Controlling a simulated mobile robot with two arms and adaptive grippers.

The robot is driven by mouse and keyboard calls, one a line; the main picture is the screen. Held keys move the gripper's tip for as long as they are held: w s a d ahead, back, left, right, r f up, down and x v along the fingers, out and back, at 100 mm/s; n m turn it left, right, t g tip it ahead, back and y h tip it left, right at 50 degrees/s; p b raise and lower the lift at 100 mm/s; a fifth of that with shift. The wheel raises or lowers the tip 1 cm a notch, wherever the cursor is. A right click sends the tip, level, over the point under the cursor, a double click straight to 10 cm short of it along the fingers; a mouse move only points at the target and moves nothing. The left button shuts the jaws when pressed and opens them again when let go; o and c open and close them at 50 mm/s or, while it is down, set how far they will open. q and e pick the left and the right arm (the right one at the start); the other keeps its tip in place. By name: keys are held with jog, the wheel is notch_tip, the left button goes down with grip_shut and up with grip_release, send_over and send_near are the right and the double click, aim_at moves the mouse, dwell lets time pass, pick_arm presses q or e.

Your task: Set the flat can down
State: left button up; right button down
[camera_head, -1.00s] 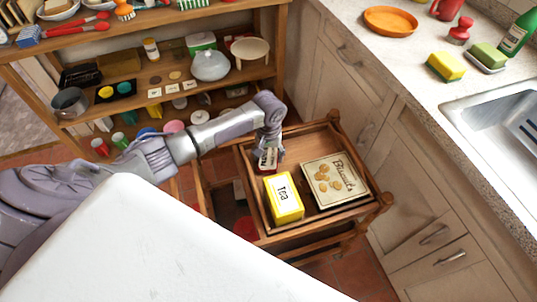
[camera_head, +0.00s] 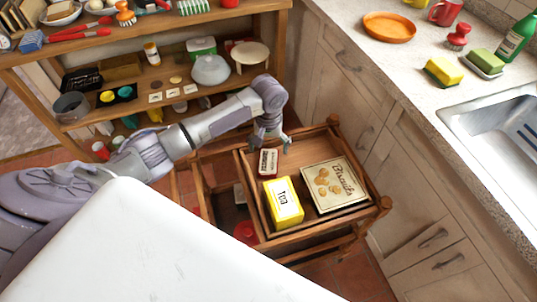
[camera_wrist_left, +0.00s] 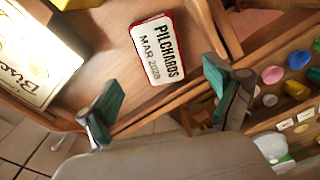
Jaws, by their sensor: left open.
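The flat can (camera_head: 268,162), red with a white label, lies in the wooden tray of the cart (camera_head: 314,136), beside the yellow tea box. In the left wrist view the can (camera_wrist_left: 158,50) shows its label "PILCHARDS MAR 2028". My left gripper (camera_head: 270,143) is above the tray near the can, open and empty. In the left wrist view its two green-padded fingers (camera_wrist_left: 165,97) are wide apart, with the can beyond them and not between them. My right gripper is not in view.
The yellow tea box (camera_head: 284,203) and the biscuit tin (camera_head: 333,185) stand in the same tray. A shelf (camera_head: 165,75) with many goods is behind. A counter (camera_head: 415,75) with a sink is at the right. A white surface (camera_head: 150,240) fills the lower left.

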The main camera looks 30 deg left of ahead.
aim_at(268, 161)
pick_arm(q)
notch_tip(268, 161, up, 5)
jog(key=shift+r, duration=0.15)
dwell(0.6)
